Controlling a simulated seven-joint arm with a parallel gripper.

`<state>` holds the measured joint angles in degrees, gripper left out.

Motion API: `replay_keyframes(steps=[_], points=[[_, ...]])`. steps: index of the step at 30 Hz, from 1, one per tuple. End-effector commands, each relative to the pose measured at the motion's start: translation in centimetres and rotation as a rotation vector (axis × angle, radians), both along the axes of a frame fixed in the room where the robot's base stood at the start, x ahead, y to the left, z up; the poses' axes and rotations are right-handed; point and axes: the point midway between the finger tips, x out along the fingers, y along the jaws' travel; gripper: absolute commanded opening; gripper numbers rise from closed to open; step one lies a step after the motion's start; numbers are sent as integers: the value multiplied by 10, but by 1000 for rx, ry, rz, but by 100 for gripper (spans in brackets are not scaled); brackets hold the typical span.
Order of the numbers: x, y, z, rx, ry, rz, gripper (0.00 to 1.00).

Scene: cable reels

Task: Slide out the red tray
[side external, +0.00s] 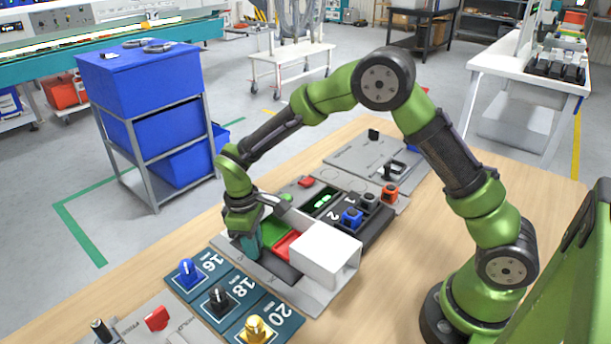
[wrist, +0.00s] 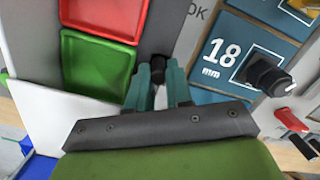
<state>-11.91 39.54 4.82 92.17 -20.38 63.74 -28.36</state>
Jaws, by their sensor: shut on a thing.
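The red tray (side external: 287,245) lies in the grey fixture beside a white box-like cover (side external: 325,252), which hides part of it. It also shows at the top of the wrist view (wrist: 105,18). A green tray (side external: 274,231) is next to it, and shows below it in the wrist view (wrist: 97,65). My gripper (side external: 246,244) is low at the left side of the fixture. What the knob is fixed to is hidden.
Blue plates with knobs marked 16 (side external: 187,272), 18 (side external: 221,299) and 20 (side external: 256,328) lie close in front of my gripper. A dark block with blue and orange buttons (side external: 352,217) is behind the cover. The wooden table (side external: 420,215) is bare at right.

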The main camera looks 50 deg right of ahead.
Motion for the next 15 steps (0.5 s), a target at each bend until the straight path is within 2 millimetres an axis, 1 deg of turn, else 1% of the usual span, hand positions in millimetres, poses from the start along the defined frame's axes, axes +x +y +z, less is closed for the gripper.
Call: replay_keyframes(steps=[1,5,6,8,9,12,14,15], points=[[32,-4,-1,25,-107,14,0],[32,-6,-1,22,-107,11,0],[32,-6,-1,21,-107,10,23],[32,-7,-1,21,-107,9,32],[32,-7,-1,20,-108,8,38],[33,-7,1,21,-109,8,38],[33,-7,7,22,-110,8,38],[33,-7,13,21,-112,8,38]])
